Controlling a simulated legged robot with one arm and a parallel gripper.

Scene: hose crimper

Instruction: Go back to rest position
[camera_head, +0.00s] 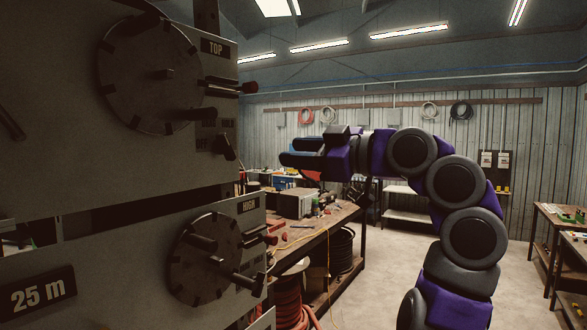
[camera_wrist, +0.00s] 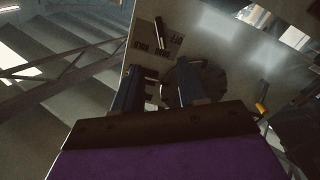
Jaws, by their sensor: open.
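My arm reaches up from the lower right in the head view and bends over to the left. My gripper (camera_head: 289,152) is at its end, raised and pointing left toward the machine panel (camera_head: 90,200). The jaws are apart and nothing shows between them. In the wrist view the two fingers of my gripper (camera_wrist: 158,78) stand apart in front of the panel, with a round dial (camera_wrist: 195,82) behind the right finger. In the head view a gap shows between the fingertips and the upper lever (camera_head: 235,87).
The panel fills the left side, with an upper dial (camera_head: 150,75), a lower dial (camera_head: 205,258) and protruding handles. A cluttered workbench (camera_head: 315,232) stands behind and below my gripper. Another bench (camera_head: 560,225) is at far right. Open floor (camera_head: 395,275) lies between.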

